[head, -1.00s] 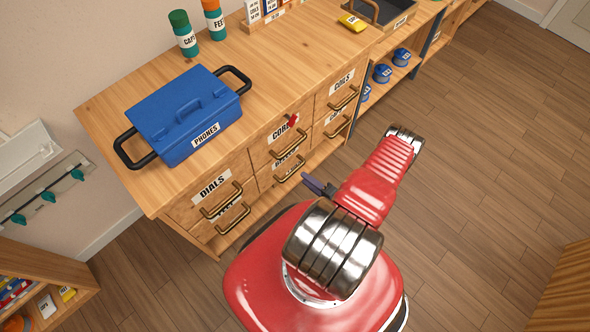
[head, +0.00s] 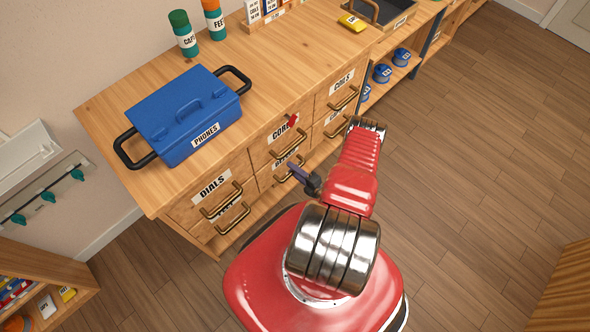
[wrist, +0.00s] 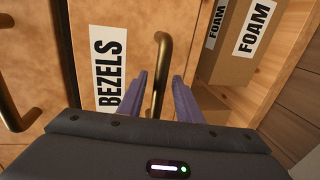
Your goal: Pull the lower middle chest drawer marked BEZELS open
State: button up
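The BEZELS drawer (wrist: 135,25) fills the middle of the wrist view, its white label turned sideways. In the head view the lower middle drawer front (head: 266,180) is mostly hidden by the handles and my gripper, and it looks closed. Its curved brass handle (wrist: 163,50) stands out between my two purple fingers in the wrist view. My gripper (wrist: 158,80) is open, with a finger on each side of the handle and visible gaps beside it. In the head view my gripper (head: 291,166) is at the lower middle handle.
The CORDS drawer (head: 262,150) with a red thing on its front is above, the DIALS drawer (head: 195,208) to the left, the COILS drawer (head: 325,98) to the right. FOAM boxes (wrist: 240,45) stand beside the BEZELS front. A blue PHONES case (head: 185,115) sits on the top. The floor in front is clear.

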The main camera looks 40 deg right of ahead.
jog(key=shift+c, duration=0.6)
grip_shut()
jog(key=shift+f, duration=0.1)
jog(key=shift+d, duration=0.25)
jog(key=shift+s+a, duration=0.15)
